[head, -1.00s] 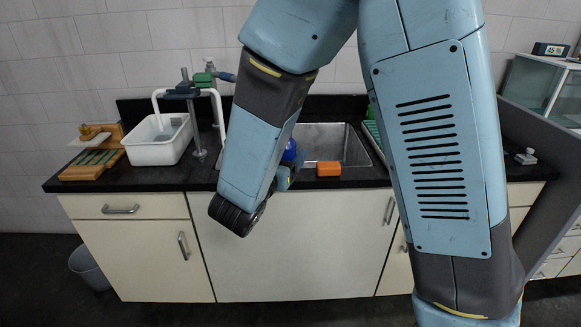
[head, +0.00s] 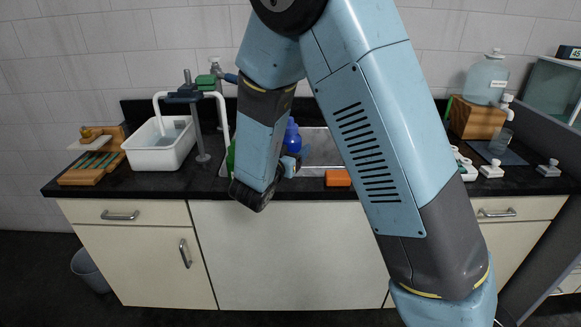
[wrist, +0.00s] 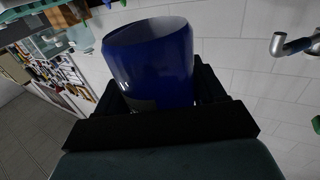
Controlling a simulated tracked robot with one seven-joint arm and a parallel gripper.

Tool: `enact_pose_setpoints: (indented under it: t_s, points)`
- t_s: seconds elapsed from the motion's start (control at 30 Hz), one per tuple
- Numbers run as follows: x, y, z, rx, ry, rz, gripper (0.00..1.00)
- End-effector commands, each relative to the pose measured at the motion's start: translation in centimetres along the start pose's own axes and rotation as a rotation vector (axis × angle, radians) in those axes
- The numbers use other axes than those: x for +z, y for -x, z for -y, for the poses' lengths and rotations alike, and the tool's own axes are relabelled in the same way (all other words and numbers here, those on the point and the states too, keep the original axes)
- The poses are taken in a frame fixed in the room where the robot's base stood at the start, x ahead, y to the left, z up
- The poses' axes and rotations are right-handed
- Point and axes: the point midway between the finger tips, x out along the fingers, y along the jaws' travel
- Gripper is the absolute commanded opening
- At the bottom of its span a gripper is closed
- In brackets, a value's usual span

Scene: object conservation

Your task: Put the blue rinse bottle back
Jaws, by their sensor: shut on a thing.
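The blue rinse bottle (head: 293,136) shows in the head view above the front left part of the sink, partly hidden behind my forearm. In the wrist view the bottle (wrist: 155,68) fills the middle, its round grey end facing up in the picture. My gripper (wrist: 158,88) is shut on it, with one dark finger on each side. In the head view my arm hides most of the gripper and the bottle's lower part. I cannot tell whether the bottle touches anything below.
An orange block (head: 338,178) lies at the sink's front edge. A white tub (head: 160,145) and a wooden rack (head: 92,165) stand at left beside a clamp stand (head: 200,130). At right are a large clear bottle (head: 487,80) on a wooden block (head: 476,118) and small white items.

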Motion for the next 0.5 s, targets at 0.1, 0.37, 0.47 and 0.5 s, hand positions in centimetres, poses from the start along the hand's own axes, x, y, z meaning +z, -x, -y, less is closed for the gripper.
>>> enact_pose_setpoints:
  t_s: [0.1,0.37,0.47,0.5]
  points:
    - [2.0,-1.4,0.4,0.002,0.005,0.001,0.58]
    - [4.7,-3.4,1.3,0.002,0.003,0.001,0.58]
    - [4.9,-3.6,1.4,0.002,0.002,0.001,0.58]
    - [5.0,-3.7,1.4,0.002,0.002,0.001,0.58]
